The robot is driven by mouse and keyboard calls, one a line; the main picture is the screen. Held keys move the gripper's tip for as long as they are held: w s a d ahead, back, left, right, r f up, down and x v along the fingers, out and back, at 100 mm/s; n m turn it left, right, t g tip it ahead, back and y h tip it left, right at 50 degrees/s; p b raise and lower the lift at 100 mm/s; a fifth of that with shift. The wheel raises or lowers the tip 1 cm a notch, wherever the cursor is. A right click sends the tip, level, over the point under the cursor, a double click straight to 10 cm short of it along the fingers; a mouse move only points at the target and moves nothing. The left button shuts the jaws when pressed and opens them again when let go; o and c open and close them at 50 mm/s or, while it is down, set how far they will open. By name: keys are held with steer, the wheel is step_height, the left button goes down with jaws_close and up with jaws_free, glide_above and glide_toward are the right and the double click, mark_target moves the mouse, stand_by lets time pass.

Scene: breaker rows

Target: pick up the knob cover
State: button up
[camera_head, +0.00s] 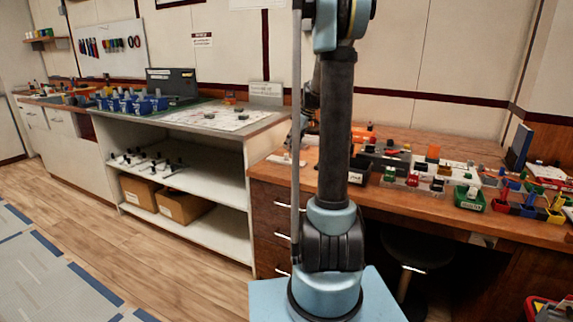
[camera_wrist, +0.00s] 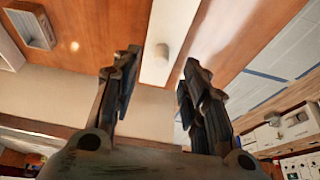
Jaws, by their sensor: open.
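My gripper (camera_wrist: 160,65) is open in the wrist view, its two dark fingers apart with nothing between them. Beyond the fingertips is a small grey rounded piece (camera_wrist: 162,52) on a white strip (camera_wrist: 157,75). I cannot tell whether this is the knob cover. In the head view, small coloured pieces stand in rows on the wooden desk (camera_head: 262,172) at the right. They include an orange-topped piece (camera_head: 432,152) and a green tray (camera_head: 469,199). None is clearly the knob cover at this size. My arm hides part of the desk.
A white shelf unit (camera_head: 247,190) with cardboard boxes (camera_head: 183,207) stands left of the desk. Blue bins (camera_head: 130,103) and a dark case (camera_head: 171,82) sit on the left bench. A dark stool (camera_head: 418,248) is under the desk.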

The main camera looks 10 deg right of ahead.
mark_target(286, 158)
steer(key=shift+a+x, duration=0.2)
steer(key=shift+x, duration=2.35)
steer(key=shift+r, duration=0.1)
jaws_close()
